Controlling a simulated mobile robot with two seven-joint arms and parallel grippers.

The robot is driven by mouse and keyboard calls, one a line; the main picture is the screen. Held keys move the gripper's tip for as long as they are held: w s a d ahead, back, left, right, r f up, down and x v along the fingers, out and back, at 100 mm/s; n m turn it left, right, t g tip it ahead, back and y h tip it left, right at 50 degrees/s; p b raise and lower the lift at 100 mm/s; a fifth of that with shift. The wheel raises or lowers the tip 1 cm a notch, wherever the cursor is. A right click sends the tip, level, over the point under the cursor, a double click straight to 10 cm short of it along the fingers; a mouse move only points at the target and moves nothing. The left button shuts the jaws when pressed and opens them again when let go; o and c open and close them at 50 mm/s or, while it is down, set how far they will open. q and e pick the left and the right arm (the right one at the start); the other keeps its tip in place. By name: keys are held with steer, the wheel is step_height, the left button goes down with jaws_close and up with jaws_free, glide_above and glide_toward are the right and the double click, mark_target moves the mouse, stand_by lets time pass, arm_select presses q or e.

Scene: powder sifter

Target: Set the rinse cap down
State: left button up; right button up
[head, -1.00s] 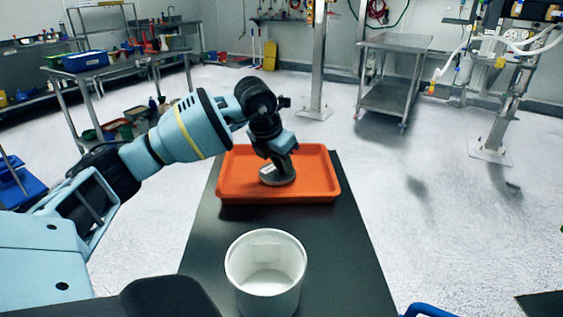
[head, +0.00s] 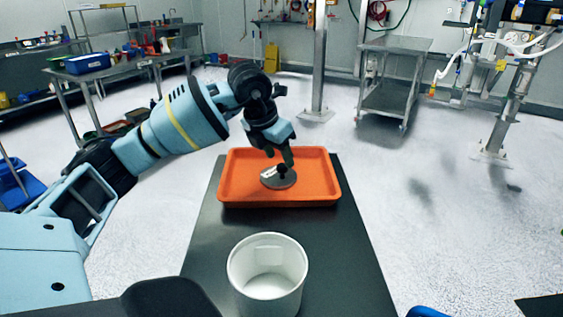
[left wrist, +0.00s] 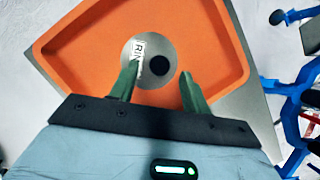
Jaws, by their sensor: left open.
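The rinse cap (head: 278,178) is a grey disc with a dark knob and a white label. My right gripper is not in view.
A white bucket (head: 267,293), seemingly empty, stands on the dark table (head: 340,255) in front of the tray. The tray's right side is clear. Steel benches and a steel cart (head: 390,85) stand farther back across the floor.

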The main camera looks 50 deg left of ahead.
arm_select(q)
steer(key=v, duration=0.7)
steer(key=shift+r+p, duration=0.4)
steer(key=shift+p, duration=0.05)
steer(key=shift+s+f, duration=0.1)
